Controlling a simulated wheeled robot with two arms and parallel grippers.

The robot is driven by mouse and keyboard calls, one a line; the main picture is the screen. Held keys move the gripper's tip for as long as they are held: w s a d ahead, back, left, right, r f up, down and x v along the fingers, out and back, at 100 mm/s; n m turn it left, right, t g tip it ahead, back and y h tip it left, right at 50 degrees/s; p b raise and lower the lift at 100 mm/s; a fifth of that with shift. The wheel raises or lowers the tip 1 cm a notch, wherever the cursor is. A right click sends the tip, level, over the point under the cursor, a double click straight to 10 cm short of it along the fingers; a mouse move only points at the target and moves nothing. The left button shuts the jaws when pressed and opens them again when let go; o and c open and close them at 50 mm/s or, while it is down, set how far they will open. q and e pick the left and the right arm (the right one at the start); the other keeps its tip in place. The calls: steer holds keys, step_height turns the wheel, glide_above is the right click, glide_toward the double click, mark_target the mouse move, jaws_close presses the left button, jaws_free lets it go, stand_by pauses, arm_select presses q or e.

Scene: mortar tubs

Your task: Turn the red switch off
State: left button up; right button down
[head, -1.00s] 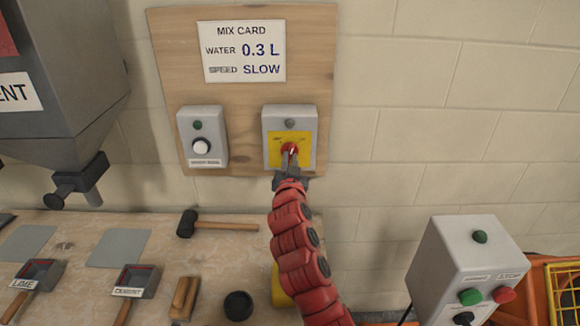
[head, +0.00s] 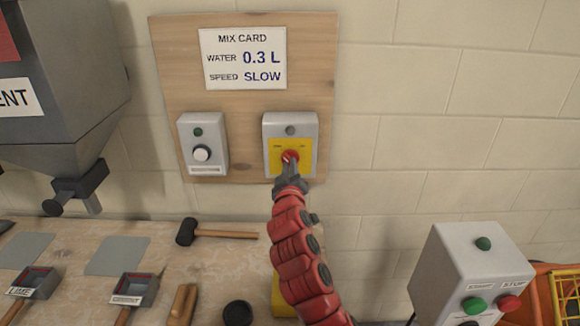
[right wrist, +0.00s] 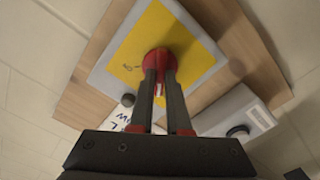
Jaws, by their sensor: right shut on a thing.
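The red switch (head: 290,156) is a rotary knob on a yellow plate, on a grey box (head: 309,126) fixed to the wooden board. A grey lamp sits above it on the box. My right gripper (head: 289,165) reaches up from below and is shut on the red knob. In the right wrist view the two fingers (right wrist: 160,80) sit on either side of the red knob (right wrist: 158,62), with a pale mark between them. The lettering on the plate is too small to read fully, and the fingers hide part of the knob. My left gripper is not in view.
A second grey box (head: 203,144) with a white knob and green lamp is to the left. A mix card (head: 243,58) hangs above. A control box (head: 470,265) stands at lower right. A mallet (head: 215,234) and scoops lie on the bench (head: 165,260).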

steer(key=shift+n, duration=0.8)
steer(key=c, duration=0.9)
jaws_free()
steer(key=shift+s+b, duration=1.8)
steer(key=shift+s, duration=6.9)
